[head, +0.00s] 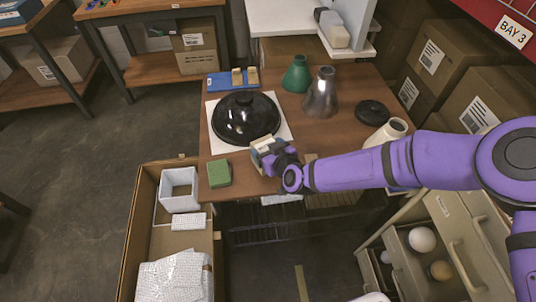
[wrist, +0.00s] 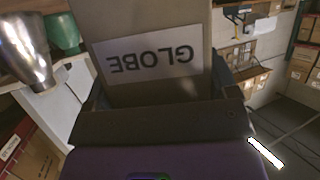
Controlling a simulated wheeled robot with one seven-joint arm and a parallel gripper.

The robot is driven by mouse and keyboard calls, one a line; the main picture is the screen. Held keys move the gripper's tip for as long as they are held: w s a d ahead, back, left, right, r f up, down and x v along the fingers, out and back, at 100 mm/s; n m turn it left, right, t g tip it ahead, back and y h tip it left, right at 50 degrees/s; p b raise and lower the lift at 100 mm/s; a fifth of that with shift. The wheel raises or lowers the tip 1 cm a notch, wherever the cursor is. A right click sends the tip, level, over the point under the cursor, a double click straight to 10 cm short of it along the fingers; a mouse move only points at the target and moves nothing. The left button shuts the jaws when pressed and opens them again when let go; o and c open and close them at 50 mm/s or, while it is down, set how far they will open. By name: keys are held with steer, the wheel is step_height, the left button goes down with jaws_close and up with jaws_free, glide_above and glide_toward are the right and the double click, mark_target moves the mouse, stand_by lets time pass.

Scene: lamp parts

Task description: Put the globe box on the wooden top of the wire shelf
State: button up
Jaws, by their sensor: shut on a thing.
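The globe box (wrist: 205,30) is a grey-beige carton with a white label reading GLOBE, upside down in the wrist view. My gripper (wrist: 155,105) is shut on it. In the head view, my gripper (head: 270,160) holds the box (head: 262,147) over the front part of a brown wooden top (head: 345,130); the gripper partly hides the box. I cannot tell whether the box touches the top. Dark wire shelving (head: 262,233) shows below the front edge of this top.
A black dome (head: 246,117) on a white sheet lies just behind the box. A green block (head: 219,173) is to its left. An open carton (head: 140,222) is front left.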

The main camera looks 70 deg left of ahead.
steer(key=shift+f, duration=1.3)
steer(key=o, duration=1)
steer(key=shift+f, duration=0.15)
steer(key=shift+o, duration=0.2)
steer(key=shift+d+r, duration=0.15)
steer(key=shift+r, duration=0.05)
steer(key=v, duration=1.1)
steer(key=shift+d+r, duration=0.15)
steer(key=shift+d, duration=0.2)
steer(key=shift+w, duration=0.15)
